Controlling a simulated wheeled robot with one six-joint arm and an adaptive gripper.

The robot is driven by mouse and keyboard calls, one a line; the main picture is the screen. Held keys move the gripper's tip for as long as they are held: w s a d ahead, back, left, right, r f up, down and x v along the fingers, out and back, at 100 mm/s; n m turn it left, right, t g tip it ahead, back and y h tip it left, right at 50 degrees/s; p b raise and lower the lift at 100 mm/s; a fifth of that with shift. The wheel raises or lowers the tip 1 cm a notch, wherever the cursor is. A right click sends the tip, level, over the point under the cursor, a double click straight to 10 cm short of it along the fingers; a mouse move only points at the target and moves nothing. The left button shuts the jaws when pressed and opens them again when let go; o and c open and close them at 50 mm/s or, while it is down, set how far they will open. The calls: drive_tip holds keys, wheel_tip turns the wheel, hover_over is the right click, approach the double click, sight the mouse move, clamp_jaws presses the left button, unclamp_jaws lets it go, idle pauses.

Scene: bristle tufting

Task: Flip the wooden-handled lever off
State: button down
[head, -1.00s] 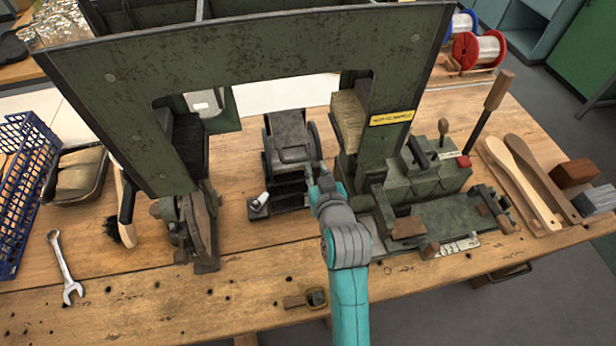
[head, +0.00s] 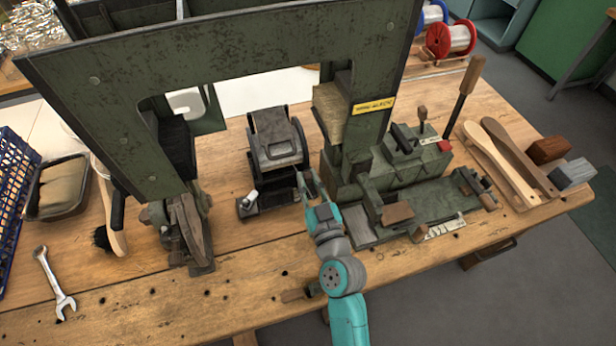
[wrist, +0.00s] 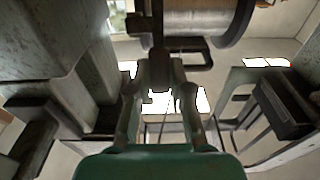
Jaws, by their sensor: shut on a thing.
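The tall lever (head: 465,95) has a black shaft and a wooden handle. It stands upright with a slight tilt to the right, at the right end of the green control box (head: 420,160) in the head view. My gripper (head: 306,182) is well to the left of it, low between the two uprights of the green frame. In the wrist view my fingers (wrist: 160,72) close around a narrow dark part whose identity I cannot tell. A grey spool (wrist: 205,15) is above them. The lever is not recognisable in the wrist view.
The green frame (head: 220,60) spans the bench in front of a dark seat-like fixture (head: 275,140). Wooden paddles (head: 520,160) and two blocks (head: 550,150) lie right of the lever. A wrench (head: 53,283), brush (head: 112,215) and tray (head: 58,190) lie left.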

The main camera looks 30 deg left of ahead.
drive_tip(key=shift+s+f, duration=0.1)
drive_tip(key=c, duration=1)
unclamp_jaws()
drive_tip(key=shift+c, duration=0.2)
drive_tip(key=shift+d, duration=0.1)
drive_tip(key=v, duration=0.7)
drive_tip(key=shift+s, duration=0.15)
drive_tip(key=shift+d, duration=0.1)
